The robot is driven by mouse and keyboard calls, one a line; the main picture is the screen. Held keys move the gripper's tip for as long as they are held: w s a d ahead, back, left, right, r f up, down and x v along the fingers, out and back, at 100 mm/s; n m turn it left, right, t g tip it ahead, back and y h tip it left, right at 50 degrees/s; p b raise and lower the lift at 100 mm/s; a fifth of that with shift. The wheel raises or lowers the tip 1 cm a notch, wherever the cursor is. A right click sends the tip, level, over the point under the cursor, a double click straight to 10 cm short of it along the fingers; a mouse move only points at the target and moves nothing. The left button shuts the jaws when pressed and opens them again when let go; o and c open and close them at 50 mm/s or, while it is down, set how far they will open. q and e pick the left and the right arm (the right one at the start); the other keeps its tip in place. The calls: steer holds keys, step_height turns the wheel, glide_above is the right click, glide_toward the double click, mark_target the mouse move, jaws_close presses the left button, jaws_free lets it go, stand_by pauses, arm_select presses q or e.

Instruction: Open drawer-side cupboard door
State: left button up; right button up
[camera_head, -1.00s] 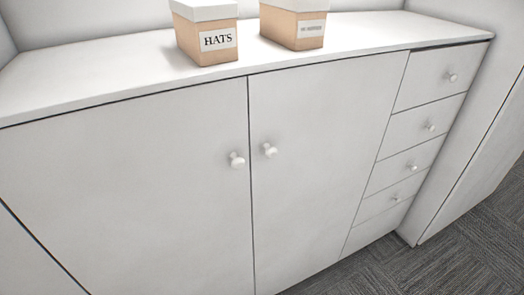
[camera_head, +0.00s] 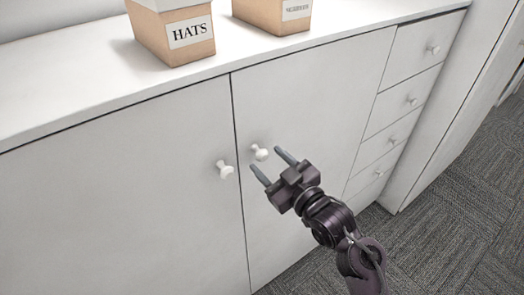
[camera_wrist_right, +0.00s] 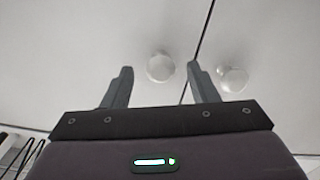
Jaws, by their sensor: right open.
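The drawer-side cupboard door (camera_head: 310,105) is white and shut flush, between the other door and the drawers. Its round white knob (camera_head: 259,152) sits near its left edge. My right gripper (camera_head: 271,164) is open and empty, its two fingers pointing at this knob. In the right wrist view the knob (camera_wrist_right: 160,67) appears between and just beyond the fingertips of the right gripper (camera_wrist_right: 160,72); I see no contact. The other door (camera_head: 120,190) is also shut, and its knob (camera_head: 225,170) lies just left of the fingers. My left gripper is out of view.
A column of white drawers (camera_head: 403,100) stands right of the door. The white cupboard top (camera_head: 75,85) holds a HATS box (camera_head: 175,35) and a second box (camera_head: 275,14). Grey carpet (camera_head: 440,220) is clear at the lower right.

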mark_target(265, 159)
steer(key=shift+p+x, duration=0.3)
steer(key=shift+x, duration=1.25)
jaws_close()
